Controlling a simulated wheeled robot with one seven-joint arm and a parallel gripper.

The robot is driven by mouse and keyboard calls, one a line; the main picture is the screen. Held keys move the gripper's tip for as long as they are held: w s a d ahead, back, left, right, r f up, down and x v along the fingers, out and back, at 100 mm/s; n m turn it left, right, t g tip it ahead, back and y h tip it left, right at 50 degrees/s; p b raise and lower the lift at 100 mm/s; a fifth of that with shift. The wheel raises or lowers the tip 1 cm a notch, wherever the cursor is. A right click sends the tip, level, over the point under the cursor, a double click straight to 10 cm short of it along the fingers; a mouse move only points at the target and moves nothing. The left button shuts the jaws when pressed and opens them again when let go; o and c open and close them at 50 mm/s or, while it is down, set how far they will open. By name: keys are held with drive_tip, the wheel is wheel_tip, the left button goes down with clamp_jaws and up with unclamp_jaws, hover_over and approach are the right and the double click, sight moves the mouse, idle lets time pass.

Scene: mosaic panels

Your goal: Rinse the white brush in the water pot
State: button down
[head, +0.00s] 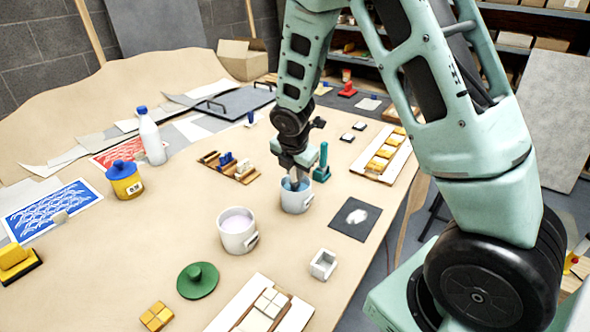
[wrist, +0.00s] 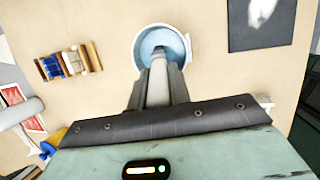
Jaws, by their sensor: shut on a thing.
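The water pot (head: 296,201) is a white cup with blue water in it, standing on the table near the middle of the head view. It also shows at the top of the wrist view (wrist: 138,50). My gripper (head: 297,176) points down right over the pot's mouth. In the wrist view my gripper (wrist: 158,72) is shut on a pale, narrow thing, which looks like the white brush (wrist: 157,88). Its lower end reaches toward the blue water. The fingers and the pot's wall hide the brush tip, so I cannot tell how deep it is.
A larger white pot (head: 237,231) with pale liquid stands to the left and nearer. A wooden rack (head: 243,177) with blue and white pieces lies left. A teal upright tool (head: 322,163) stands close right. A dark square (head: 343,231) with a white patch lies right.

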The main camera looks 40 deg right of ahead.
idle(0.5)
wheel_tip(320, 180, up, 7)
drive_tip(key=p, duration=0.6)
drive_tip(key=shift+p, duration=0.35)
drive_tip(key=shift+f, duration=0.1)
